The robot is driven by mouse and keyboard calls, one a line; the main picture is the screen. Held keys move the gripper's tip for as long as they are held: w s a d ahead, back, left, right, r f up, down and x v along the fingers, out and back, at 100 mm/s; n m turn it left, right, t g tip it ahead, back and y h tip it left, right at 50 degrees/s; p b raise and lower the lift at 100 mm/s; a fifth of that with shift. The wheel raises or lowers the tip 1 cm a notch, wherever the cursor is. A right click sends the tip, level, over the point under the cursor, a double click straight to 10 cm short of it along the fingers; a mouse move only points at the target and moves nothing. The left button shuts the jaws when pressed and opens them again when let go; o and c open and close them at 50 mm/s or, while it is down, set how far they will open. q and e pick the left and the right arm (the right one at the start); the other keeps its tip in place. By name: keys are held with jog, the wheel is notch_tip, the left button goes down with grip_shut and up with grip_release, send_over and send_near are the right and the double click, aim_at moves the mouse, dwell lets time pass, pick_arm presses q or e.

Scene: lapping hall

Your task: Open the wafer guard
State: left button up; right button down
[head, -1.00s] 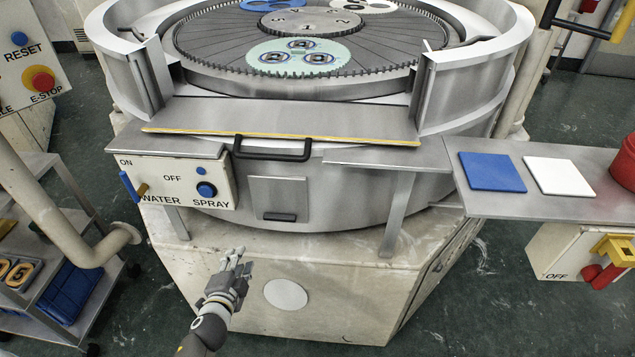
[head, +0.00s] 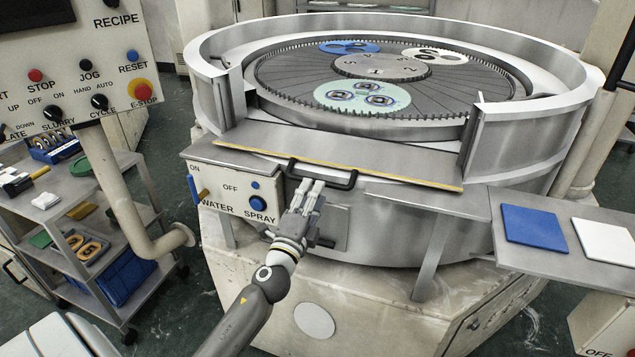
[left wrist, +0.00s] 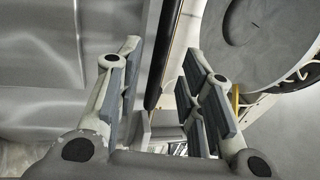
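The wafer guard (head: 390,174) is a grey metal panel with a yellow front edge, lying nearly flat across the front gap of the round machine wall. Its black bar handle (head: 347,183) hangs at the front edge. My left gripper (head: 311,184) is just in front of the handle, with its fingertips overlapping the handle's left part in the head view. In the left wrist view, the fingers of my left gripper (left wrist: 160,50) stand apart, and a long dark bar, probably the handle, shows between them. I cannot tell whether they touch it. My right gripper is not in view.
The WATER and SPRAY switch box (head: 232,196) is close left of my left gripper. A metal shelf (head: 485,230) with blue (head: 537,226) and white plates juts out at right. A pipe (head: 135,215) and a cart (head: 120,290) stand at left. Discs lie on the toothed table (head: 290,85).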

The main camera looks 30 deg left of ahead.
pick_arm(q)
jog(key=x, duration=0.3)
jog(key=shift+w, duration=0.2)
grip_shut()
